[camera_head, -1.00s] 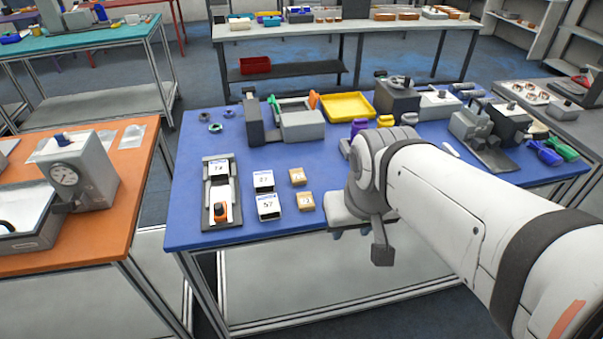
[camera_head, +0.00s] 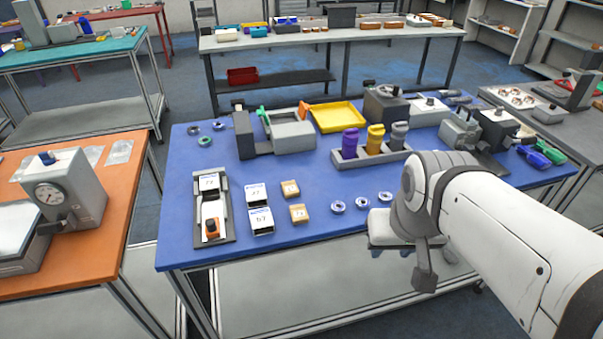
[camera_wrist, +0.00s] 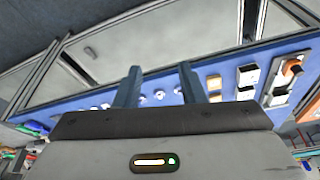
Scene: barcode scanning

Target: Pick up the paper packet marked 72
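Two small brown paper packets lie on the blue table in the head view, a far one (camera_head: 290,189) and a near one (camera_head: 298,213). Their labels are too small to read surely. Two white boxes stand left of them, a far one (camera_head: 256,194) and a near one (camera_head: 261,221), which seems marked 57. In the wrist view, my gripper (camera_wrist: 160,80) is open, with nothing between its two fingers. A brown packet (camera_wrist: 214,84) shows right of the fingers there, apart from them. In the head view my gripper hangs off the table's front edge, right of the packets.
A dark stand with a white and orange device (camera_head: 211,215) is left of the boxes. Three small rings (camera_head: 362,202) lie right of the packets. A rack (camera_head: 345,160) of purple, yellow and grey bottles and a yellow tray (camera_head: 338,116) are farther back.

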